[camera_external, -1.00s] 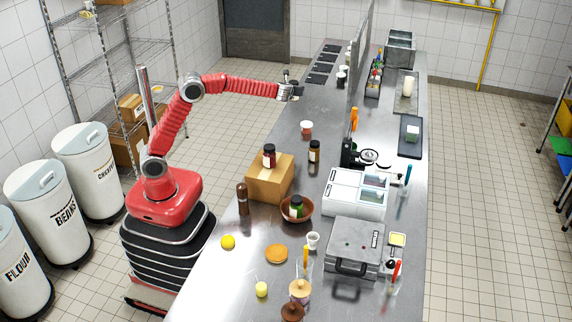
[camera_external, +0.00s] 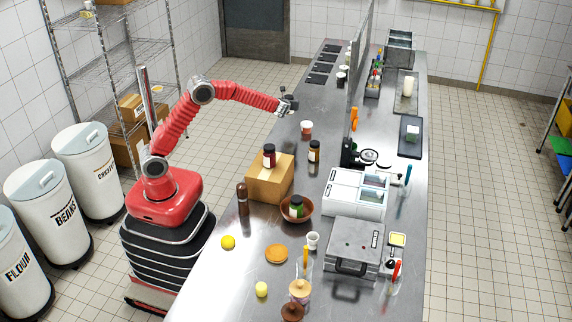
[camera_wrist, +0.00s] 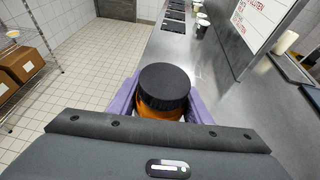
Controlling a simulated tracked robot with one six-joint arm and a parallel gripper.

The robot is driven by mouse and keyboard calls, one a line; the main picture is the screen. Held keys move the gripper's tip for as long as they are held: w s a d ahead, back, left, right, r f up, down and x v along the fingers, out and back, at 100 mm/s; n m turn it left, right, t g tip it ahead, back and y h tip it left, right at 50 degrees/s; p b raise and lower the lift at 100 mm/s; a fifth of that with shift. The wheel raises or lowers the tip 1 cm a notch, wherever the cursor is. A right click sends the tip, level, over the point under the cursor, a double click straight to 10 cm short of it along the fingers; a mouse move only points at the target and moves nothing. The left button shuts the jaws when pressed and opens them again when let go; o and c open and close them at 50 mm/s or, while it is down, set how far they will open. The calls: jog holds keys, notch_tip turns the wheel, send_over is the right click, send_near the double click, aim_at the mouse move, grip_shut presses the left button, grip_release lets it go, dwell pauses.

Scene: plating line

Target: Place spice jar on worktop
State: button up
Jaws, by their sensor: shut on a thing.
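The spice jar (camera_wrist: 163,92), with a black lid and an orange body, stands between the purple fingers of my gripper (camera_wrist: 160,106) in the wrist view. My gripper is shut on it. In the outside view my gripper (camera_external: 286,106) is over the left edge of the far part of the steel worktop (camera_external: 318,100). The jar is hard to make out there. I cannot tell from these views how far its base is above the worktop.
A white and red cup (camera_external: 306,127) and a brown jar (camera_external: 314,151) stand nearer the camera. A dark red jar (camera_external: 269,155) stands on a cardboard box (camera_external: 270,181). A bowl (camera_external: 304,218) holds a green jar. An upright divider (camera_external: 360,60) runs along the worktop.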

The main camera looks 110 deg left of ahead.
dwell(0.3)
jog(key=shift+f, duration=3.1)
jog(key=shift+f, duration=1.85)
jog(key=shift+f, duration=0.1)
jog(key=o, duration=1.2)
jog(key=shift+o, duration=0.2)
